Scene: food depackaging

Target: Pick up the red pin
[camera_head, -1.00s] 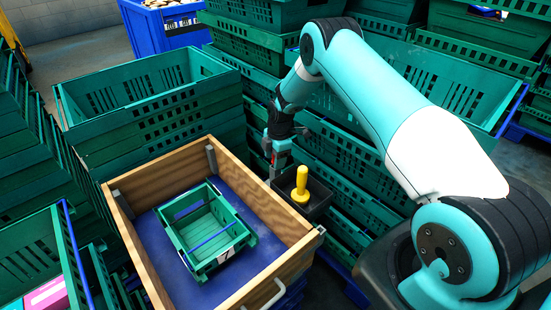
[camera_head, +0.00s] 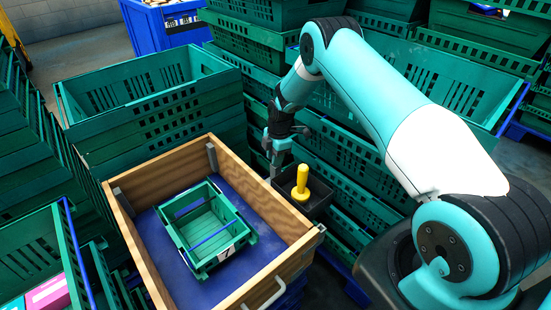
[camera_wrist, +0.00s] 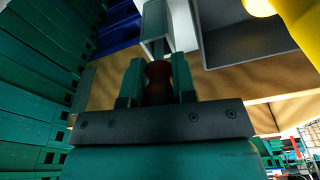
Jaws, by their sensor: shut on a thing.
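The red pin (camera_wrist: 158,84) shows dark red in the wrist view, between the two fingers of my gripper (camera_wrist: 158,80). The fingers are shut on it. A grey metal bracket (camera_wrist: 153,25) lies just beyond the pin; I cannot tell whether the pin is still seated there. In the head view my gripper (camera_head: 274,170) points down at the outer right side of the wooden-walled box, beside the black bin. The pin is hidden there.
A yellow pin (camera_head: 301,178) stands upright in the black bin (camera_head: 319,209), close right of my gripper. The wooden-walled box (camera_head: 268,198) holds a small green crate (camera_head: 207,262). Stacked green crates (camera_head: 225,130) crowd both sides, leaving little room.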

